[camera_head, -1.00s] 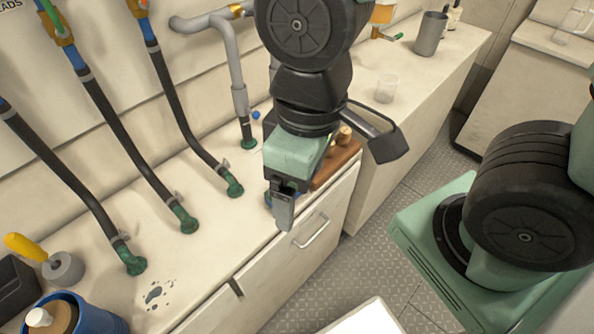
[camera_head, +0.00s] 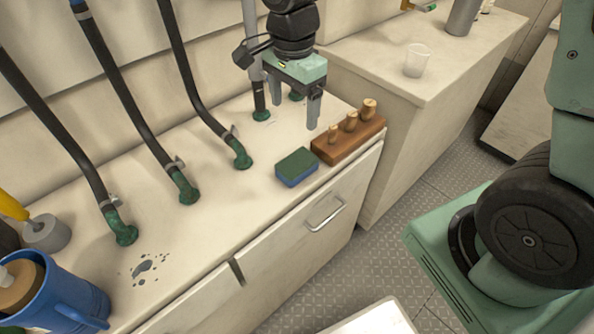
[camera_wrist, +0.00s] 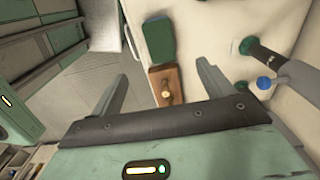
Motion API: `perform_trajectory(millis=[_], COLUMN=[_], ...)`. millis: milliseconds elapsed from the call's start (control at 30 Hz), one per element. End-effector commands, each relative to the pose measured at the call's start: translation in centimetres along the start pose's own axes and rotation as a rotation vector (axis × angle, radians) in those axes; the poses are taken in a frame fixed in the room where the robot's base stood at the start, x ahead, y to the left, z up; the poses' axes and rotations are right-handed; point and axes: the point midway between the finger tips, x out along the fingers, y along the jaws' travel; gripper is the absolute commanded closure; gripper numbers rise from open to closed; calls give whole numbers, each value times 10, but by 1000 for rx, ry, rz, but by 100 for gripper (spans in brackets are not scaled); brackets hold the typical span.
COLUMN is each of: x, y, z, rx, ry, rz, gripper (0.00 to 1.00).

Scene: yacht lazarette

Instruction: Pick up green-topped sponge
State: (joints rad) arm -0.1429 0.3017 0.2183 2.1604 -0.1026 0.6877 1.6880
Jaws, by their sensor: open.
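The green-topped sponge (camera_head: 297,167) has a dark green top and a blue body. It lies flat on the pale counter, close to the left end of a wooden block. In the wrist view the sponge (camera_wrist: 159,42) shows beyond the fingertips, toward the top of the picture. My gripper (camera_head: 294,112) is open and empty, above the counter and behind the sponge and block in the head view. Its two fingers also show in the wrist view (camera_wrist: 163,80), apart, with the wooden block between and below them.
The wooden block (camera_head: 349,143) with several wooden plugs stands beside the sponge. Black hoses with green fittings (camera_head: 242,159) rise from the counter at left. A blue jug (camera_head: 71,300) stands at front left. A clear cup (camera_head: 416,61) stands on the higher counter.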

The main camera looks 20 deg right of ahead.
Motion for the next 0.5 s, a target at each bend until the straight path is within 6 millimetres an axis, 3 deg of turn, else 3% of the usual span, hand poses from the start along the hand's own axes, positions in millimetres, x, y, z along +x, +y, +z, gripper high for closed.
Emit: perform_trajectory(millis=[500], x=[99], y=[2], z=[1], rx=[1], ry=[-1], rz=[6], gripper=[20])
